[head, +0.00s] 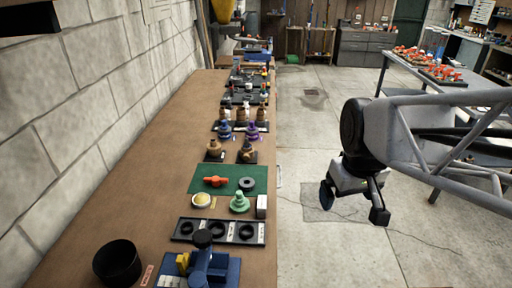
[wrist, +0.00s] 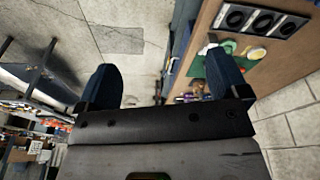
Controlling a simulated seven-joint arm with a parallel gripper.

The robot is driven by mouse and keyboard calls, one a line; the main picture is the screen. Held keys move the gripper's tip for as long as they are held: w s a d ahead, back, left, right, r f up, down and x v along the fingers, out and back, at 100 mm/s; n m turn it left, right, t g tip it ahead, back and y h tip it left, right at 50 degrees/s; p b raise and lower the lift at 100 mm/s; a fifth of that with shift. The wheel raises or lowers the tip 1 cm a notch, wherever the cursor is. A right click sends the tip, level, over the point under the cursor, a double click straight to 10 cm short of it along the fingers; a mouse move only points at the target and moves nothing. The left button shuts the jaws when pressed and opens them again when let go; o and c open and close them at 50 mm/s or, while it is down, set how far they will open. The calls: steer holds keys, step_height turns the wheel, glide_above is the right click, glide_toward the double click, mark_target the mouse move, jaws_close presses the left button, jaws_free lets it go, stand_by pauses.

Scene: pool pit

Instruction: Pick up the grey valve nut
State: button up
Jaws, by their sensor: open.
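A dark grey ring, which looks like the grey valve nut (head: 246,183), lies flat on the green mat (head: 228,171) on the long wooden bench. An orange-red valve part (head: 216,181) lies to its left on the same mat. My gripper (head: 352,203) is open and empty, in the air over the floor to the right of the bench, well apart from the nut. In the wrist view its two blue fingers (wrist: 164,80) are spread wide. The green mat (wrist: 245,63) shows at the upper right there, but I cannot make out the nut.
Near the mat stand a green fitting (head: 239,202), a yellow-topped disc (head: 201,200) and a white box (head: 262,206). A black tray with rings (head: 179,230), a blue device (head: 203,264) and a black cup (head: 117,263) are closer. A block wall borders the left; open floor lies right.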

steer(key=w+a+f+n, duration=0.1)
steer(key=w+a+n, duration=0.25)
steer(key=w, duration=0.45)
steer(key=n+g, duration=0.2)
steer(key=n, duration=0.9)
glide_above(248, 180)
step_height(248, 180, down, 17)
steer(key=shift+s+r, duration=0.15)
steer(key=shift+s, duration=0.15)
steer(key=shift+a, duration=0.1)
steer(key=shift+f, duration=1.3)
steer(key=shift+s+f, duration=0.15)
steer(key=shift+f, duration=1.15)
steer(key=shift+s+f, duration=0.15)
steer(key=shift+f, duration=1.15)
